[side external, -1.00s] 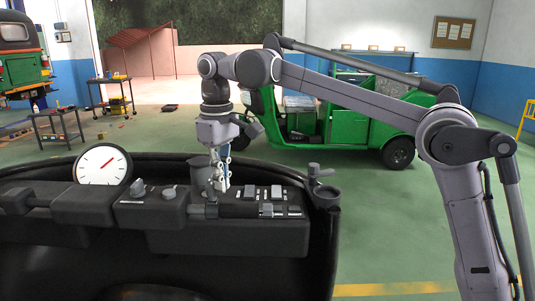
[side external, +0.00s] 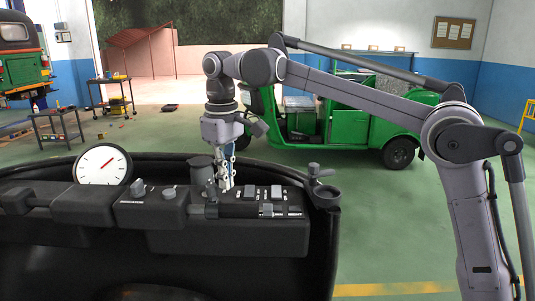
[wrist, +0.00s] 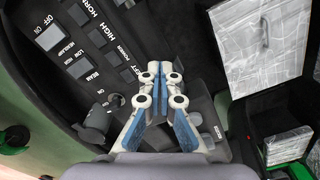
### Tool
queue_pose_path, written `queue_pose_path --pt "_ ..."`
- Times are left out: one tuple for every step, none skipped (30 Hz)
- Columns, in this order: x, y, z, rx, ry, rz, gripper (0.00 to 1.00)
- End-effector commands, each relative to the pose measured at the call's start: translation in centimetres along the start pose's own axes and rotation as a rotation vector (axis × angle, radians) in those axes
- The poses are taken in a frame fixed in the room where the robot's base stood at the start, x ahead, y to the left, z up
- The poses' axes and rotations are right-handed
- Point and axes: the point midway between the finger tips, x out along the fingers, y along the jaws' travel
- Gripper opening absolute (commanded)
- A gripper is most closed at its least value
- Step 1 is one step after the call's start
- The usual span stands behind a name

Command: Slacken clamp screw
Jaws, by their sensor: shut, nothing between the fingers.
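My gripper (side external: 228,187) points down over the black dashboard (side external: 170,212), its fingers shut and empty. In the wrist view its fingertips (wrist: 158,67) meet beside the labelled switch panel. No part is plainly recognisable as the clamp screw. A grey knob-like part (wrist: 97,120) stands left of my fingers in the wrist view. In the side view a small clamp-like fitting with a ring (side external: 325,192) sits at the dashboard's right end, apart from my gripper. Whether my fingertips touch the panel cannot be told.
A white dial (side external: 103,165) and small knobs (side external: 168,192) lie further left. Rocker switches (side external: 276,192) are close on the right. A green rickshaw (side external: 350,125) stands behind, with open floor between.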

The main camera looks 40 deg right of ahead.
Motion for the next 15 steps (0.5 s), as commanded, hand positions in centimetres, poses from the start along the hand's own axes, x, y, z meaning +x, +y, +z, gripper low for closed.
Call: queue_pose_path --pt "-0.3 0.0 0.0 0.000 0.000 0.000 0.00" --pt "-0.6 0.0 0.0 0.000 0.000 0.000 0.00" --pt "-1.0 0.0 0.0 0.000 0.000 0.000 0.00" --pt "-1.3 0.0 0.0 0.000 0.000 0.000 0.00" --pt "-1.6 0.0 0.0 0.000 0.000 0.000 0.00" --pt "-2.0 0.0 0.0 0.000 0.000 0.000 0.00" --pt "-2.3 0.0 0.0 0.000 0.000 0.000 0.00" --pt "-2.6 0.0 0.0 0.000 0.000 0.000 0.00" --pt "-3.0 0.0 -0.1 0.000 0.000 0.000 0.00" --pt "-3.4 0.0 0.0 0.000 0.000 0.000 0.00" --pt "-3.7 0.0 0.0 0.000 0.000 0.000 0.00" --pt "-4.1 0.0 0.0 0.000 0.000 0.000 0.00" --pt "-4.4 0.0 0.0 0.000 0.000 0.000 0.00" --pt "-4.7 0.0 -0.1 0.000 0.000 0.000 0.00" --pt "-5.0 0.0 -0.1 0.000 0.000 0.000 0.00"
